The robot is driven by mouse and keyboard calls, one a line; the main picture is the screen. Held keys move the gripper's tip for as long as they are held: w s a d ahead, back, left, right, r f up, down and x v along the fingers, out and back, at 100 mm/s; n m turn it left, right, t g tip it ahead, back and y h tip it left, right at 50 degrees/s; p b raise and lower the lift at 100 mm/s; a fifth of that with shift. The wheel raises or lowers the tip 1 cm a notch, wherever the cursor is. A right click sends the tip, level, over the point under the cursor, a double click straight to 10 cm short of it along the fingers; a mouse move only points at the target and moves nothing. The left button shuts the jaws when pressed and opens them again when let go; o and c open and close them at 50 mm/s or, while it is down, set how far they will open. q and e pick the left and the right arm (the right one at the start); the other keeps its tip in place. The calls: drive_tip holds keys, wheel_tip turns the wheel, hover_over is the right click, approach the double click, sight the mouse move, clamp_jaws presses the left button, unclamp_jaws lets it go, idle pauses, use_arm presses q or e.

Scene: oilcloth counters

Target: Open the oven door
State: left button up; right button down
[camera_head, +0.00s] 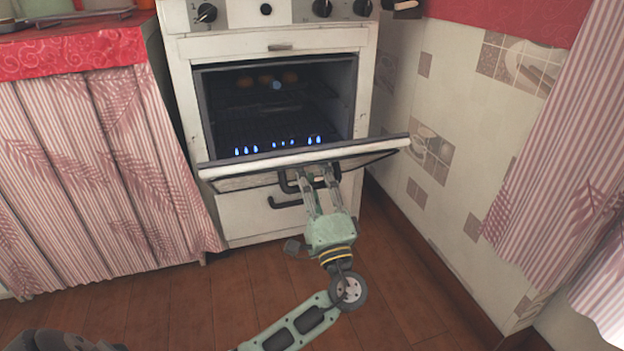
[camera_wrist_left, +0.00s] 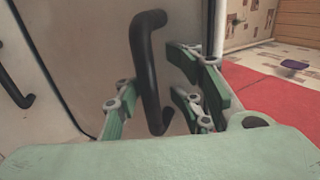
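The oven door (camera_head: 235,181) is partly open, its top edge tilted out from the white oven (camera_head: 182,110). The lit cavity (camera_head: 270,105) shows above it. The dark door handle (camera_head: 288,184) is on the door's outer face. My left gripper (camera_head: 318,176) is at this handle, in front of the door. In the left wrist view, the handle (camera_wrist_left: 149,70) stands between the spread green fingers of the left gripper (camera_wrist_left: 152,88). Gaps show on both sides of the handle, so the fingers look open around it. My right gripper is not in view.
Blue flames (camera_head: 278,144) burn inside the oven. A second dark handle (camera_head: 284,203) is on the lower drawer. A curtained counter (camera_head: 95,170) stands left and a tiled wall (camera_head: 440,120) rises close on the right. Wooden floor (camera_head: 180,300) lies in front.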

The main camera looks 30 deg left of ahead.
use_arm(q)
drive_tip(key=shift+s+d+f, duration=0.1)
drive_tip(key=shift+s+f, duration=0.05)
drive_tip(key=shift+f, duration=0.05)
drive_tip(key=v, duration=0.7)
drive_tip(key=shift+d, duration=0.1)
drive_tip(key=shift+f, duration=0.1)
